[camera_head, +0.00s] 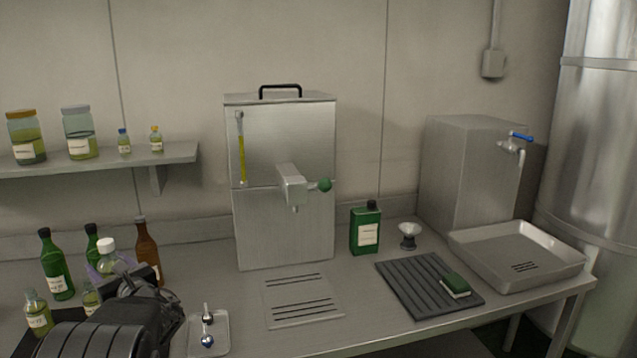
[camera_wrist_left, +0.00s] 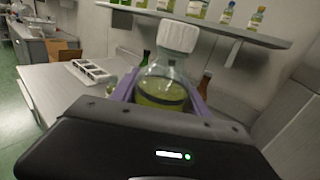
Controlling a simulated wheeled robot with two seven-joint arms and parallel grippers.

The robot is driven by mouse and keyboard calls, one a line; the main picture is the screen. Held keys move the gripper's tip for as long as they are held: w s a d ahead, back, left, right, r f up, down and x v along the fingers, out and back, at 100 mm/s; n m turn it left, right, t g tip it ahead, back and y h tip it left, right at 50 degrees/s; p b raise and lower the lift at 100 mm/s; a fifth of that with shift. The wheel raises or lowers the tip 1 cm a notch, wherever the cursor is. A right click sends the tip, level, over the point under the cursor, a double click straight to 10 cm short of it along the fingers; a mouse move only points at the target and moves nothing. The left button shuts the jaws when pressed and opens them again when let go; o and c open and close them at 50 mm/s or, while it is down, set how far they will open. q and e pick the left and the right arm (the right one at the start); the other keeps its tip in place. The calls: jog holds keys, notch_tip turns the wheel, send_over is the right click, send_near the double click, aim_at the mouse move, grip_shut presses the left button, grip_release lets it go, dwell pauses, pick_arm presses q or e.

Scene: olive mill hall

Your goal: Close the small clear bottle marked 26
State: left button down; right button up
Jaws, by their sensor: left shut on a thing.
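My left gripper (camera_head: 110,266) comes in at the lower left, its purple fingers shut on a clear bottle (camera_head: 107,256) with a white cap (camera_head: 107,243). In the left wrist view the bottle (camera_wrist_left: 162,88) stands between the purple fingers with yellow-green liquid inside, and the white cap (camera_wrist_left: 178,36) sits on its neck. Whether the cap is tight cannot be told. Its number is not readable. Two more small clear bottles, one at the left (camera_head: 38,314) and one partly hidden by my gripper (camera_head: 91,298), stand near a dark mat. My right gripper is out of view.
Green bottles (camera_head: 56,266) and a brown bottle (camera_head: 147,250) stand close behind my gripper. A small tray (camera_head: 220,345) with small items lies to its right. A shelf (camera_head: 178,153) with jars hangs above. A steel tank (camera_head: 285,235) stands at mid-counter.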

pick_arm(q)
jog(key=shift+n+g+y, duration=0.4)
jog(key=shift+n+g, duration=0.1)
jog(key=shift+g, duration=0.2)
jog(key=f, duration=0.1)
jog(key=s+f, duration=0.1)
jog(key=f, duration=0.2)
jog(key=shift+s+a+f, duration=0.2)
jog(key=shift+a+f, duration=0.05)
jog(key=shift+f, duration=0.05)
jog(key=s+d+f+b, duration=0.3)
jog(key=s+d+f, duration=0.1)
jog(key=d+f, duration=0.5)
jog(key=s+d+f+m+t+h+b, duration=0.1)
jog(key=s+d+f+b, duration=0.2)
jog(key=d+f, duration=0.6)
jog(key=s+d+f+t+b, duration=0.1)
jog(key=s+d+f+b, duration=0.3)
jog(key=d+f, duration=0.5)
jog(key=s+d, duration=0.2)
jog(key=d, duration=0.2)
jog(key=shift+s+d+m, duration=0.3)
jog(key=shift+s, duration=0.1)
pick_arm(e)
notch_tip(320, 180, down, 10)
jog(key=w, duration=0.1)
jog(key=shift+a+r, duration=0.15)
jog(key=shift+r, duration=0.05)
